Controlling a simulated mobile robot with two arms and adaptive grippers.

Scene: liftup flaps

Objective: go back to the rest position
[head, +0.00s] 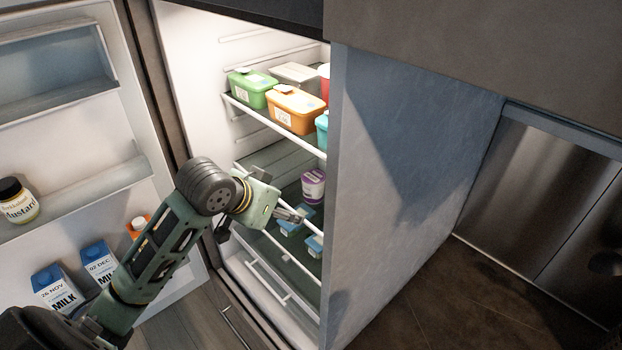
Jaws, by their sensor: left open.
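My left gripper (291,215) reaches in from the lower left, in front of the lower shelves of the open fridge (208,122). It is open, and nothing shows between its fingers. One finger points right, close to the blue-lidded containers (289,228) in the view; I cannot tell whether it touches them. A white and purple tub (313,186) stands just behind and above the gripper. My wrist hides part of the lower shelf. My right gripper is not in view.
The open fridge door (70,153) at left holds a mustard jar (18,201) and milk cartons (56,287). Green (252,89) and orange (295,110) tubs stand on the upper shelf. A grey side panel (400,150) borders the fridge at right.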

